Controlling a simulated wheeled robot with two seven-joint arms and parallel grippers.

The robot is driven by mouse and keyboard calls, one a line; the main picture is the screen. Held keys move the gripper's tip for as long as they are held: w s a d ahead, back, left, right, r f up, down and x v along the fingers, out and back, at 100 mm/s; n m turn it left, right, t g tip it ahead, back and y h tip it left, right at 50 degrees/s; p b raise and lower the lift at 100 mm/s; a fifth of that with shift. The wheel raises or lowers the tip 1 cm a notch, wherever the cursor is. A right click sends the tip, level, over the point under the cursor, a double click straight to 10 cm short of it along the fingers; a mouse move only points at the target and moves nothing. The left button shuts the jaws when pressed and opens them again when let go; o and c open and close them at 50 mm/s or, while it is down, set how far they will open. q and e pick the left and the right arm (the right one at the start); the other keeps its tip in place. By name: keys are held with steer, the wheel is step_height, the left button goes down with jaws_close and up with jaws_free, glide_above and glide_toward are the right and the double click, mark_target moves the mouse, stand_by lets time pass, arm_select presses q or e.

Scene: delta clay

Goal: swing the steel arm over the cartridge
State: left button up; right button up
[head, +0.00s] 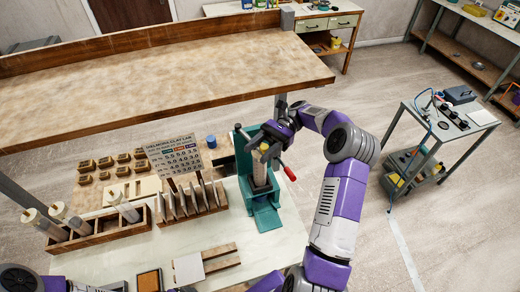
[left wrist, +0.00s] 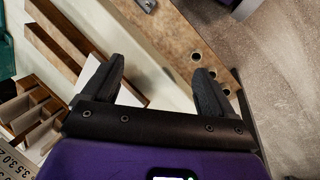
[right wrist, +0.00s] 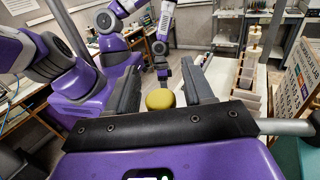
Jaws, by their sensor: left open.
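The teal press (head: 266,217) stands at the right part of the worktable, with a tan cylinder (head: 260,170), likely the cartridge, upright in it. A red-tipped handle (head: 289,173) sticks out to its right. My right gripper (head: 268,143) is at the top of the press. In the right wrist view a yellow knob (right wrist: 160,99) lies between its parted fingers, with small gaps showing. A steel bar (right wrist: 288,127) shows right of that gripper; how it joins the knob is hidden. My left gripper (left wrist: 160,75) is open and empty above the table.
A wooden rack of upright plates (head: 192,203) stands left of the press, and a sign (head: 174,155) behind it. A holder with several tubes (head: 98,228) is farther left. A raised wooden shelf (head: 170,75) spans the back.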

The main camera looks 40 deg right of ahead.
step_height(320, 180, up, 10)
stand_by(0.7)
